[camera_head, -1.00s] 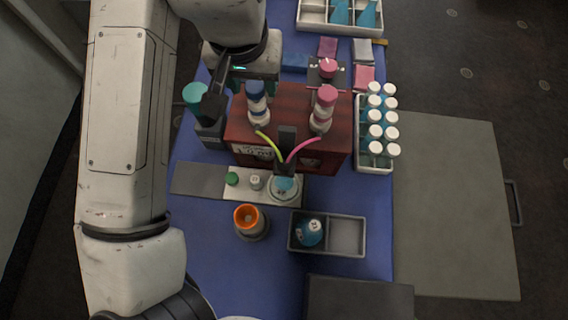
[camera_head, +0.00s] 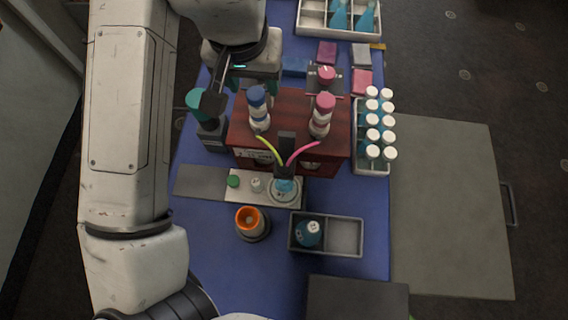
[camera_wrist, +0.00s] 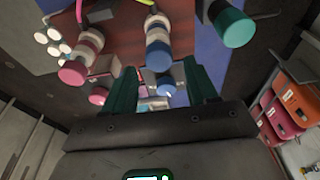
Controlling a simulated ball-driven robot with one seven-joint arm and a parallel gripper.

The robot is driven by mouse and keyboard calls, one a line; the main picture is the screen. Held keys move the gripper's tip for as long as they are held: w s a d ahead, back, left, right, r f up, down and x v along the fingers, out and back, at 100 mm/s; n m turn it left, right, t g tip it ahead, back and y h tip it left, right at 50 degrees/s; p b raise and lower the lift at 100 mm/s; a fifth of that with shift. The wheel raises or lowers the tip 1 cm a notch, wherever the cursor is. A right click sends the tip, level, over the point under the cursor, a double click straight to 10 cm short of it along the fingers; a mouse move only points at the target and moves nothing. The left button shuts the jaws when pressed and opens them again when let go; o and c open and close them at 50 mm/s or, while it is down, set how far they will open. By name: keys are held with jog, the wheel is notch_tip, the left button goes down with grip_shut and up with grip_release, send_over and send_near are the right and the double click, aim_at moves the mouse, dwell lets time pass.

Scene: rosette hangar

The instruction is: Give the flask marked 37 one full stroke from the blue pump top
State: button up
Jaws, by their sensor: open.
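The blue pump top (camera_head: 256,95) stands on a white bottle on the red-brown wooden box, at its left rear. The same blue top (camera_wrist: 158,56) is in the wrist view, just beyond my fingers. My gripper (camera_wrist: 160,88) is open and empty, its two dark teal fingers spread apart. A flask with blue contents (camera_head: 284,186) stands on a round plate below the yellow and pink spouts. Another blue flask (camera_head: 308,233) with a small white mark lies in the left compartment of the grey tray (camera_head: 362,236). I cannot read 37 on either.
A pink pump top (camera_head: 325,101) stands right of the blue one. A teal-topped bottle (camera_head: 199,102) is close to my gripper at left. A rack of white-capped vials (camera_head: 372,171) is at right. An orange-rimmed cup (camera_head: 250,221) stands in front; blue table is bare around it.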

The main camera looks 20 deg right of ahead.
jog(key=shift+r+p, duration=1.9)
jog(key=shift+r, duration=0.55)
